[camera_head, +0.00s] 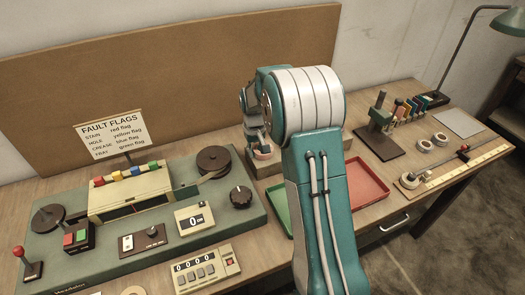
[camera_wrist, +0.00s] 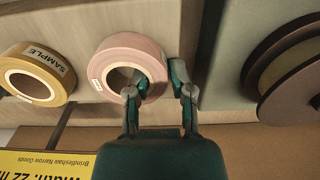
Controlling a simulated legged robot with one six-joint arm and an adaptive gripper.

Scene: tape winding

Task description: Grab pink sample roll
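The pink sample roll (camera_wrist: 128,46) stands at the top middle of the wrist view, with a pale label on its left side and a dark round hole. My gripper (camera_wrist: 163,78) is around the roll's right-hand wall: the left finger overlaps the hole and the right finger is outside the rim. The fingers are apart, with a small gap showing beside the right finger. I cannot tell whether the left finger touches the roll. In the head view the pink roll (camera_head: 264,153) is partly hidden under my gripper (camera_head: 256,138).
A yellow roll labelled SAMPLE (camera_wrist: 38,62) is close on the left in the wrist view. A dark reel (camera_wrist: 290,72) is at the right. In the head view, red tray (camera_head: 366,184) and green tray (camera_head: 277,201) lie beside my arm. A fault flags sign (camera_head: 112,130) stands left.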

